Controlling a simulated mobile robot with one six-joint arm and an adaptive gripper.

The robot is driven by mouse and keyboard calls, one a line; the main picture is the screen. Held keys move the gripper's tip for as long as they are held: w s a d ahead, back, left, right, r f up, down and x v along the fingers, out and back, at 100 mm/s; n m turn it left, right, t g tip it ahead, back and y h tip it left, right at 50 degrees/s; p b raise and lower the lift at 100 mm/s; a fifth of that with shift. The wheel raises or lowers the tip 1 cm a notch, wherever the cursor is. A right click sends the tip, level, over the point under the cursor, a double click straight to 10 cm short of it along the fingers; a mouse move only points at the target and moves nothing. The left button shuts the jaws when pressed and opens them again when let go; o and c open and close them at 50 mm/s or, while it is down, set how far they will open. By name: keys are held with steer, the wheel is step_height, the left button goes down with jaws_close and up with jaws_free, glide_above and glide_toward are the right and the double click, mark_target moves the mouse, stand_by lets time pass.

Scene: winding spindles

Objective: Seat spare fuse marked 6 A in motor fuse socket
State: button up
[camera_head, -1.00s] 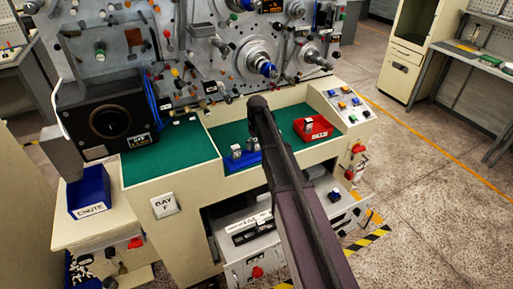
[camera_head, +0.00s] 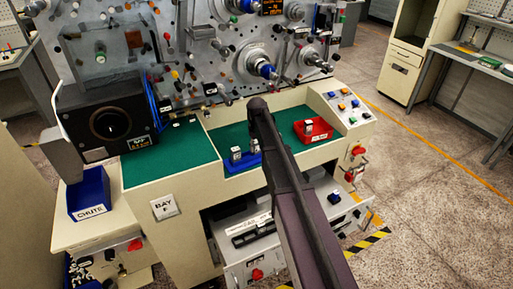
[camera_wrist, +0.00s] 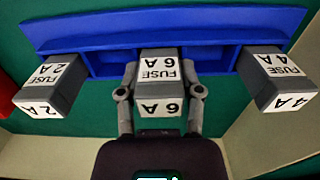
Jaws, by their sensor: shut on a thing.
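In the wrist view, the fuse marked 6 A (camera_wrist: 159,82) is a grey block with white labels. It sits between the two fingers of my gripper (camera_wrist: 160,92), which is shut on it. The fuse is at the middle of the blue rack (camera_wrist: 110,31); I cannot tell whether it is clear of its slot. The 2 A fuse (camera_wrist: 47,87) stands to the left and the 4 A fuse (camera_wrist: 275,80) to the right. In the head view, my arm hides the gripper, and the blue rack (camera_head: 240,166) shows beside it. I cannot make out the motor fuse socket.
A red bin (camera_head: 324,134) with a small block in it stands right of my arm on the green bench top (camera_head: 170,160). A black box (camera_head: 108,122) is at the left. A machine panel (camera_head: 200,60) with spindles rises behind.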

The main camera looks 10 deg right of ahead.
steer(key=shift+r, duration=0.15)
step_height(320, 180, up, 4)
steer(key=p, duration=0.3)
steer(key=shift+f+p, duration=0.2)
steer(key=shift+p, duration=0.2)
steer(key=s+r+p, duration=0.1)
steer(key=s, duration=1.5)
steer(key=shift+d, duration=0.1)
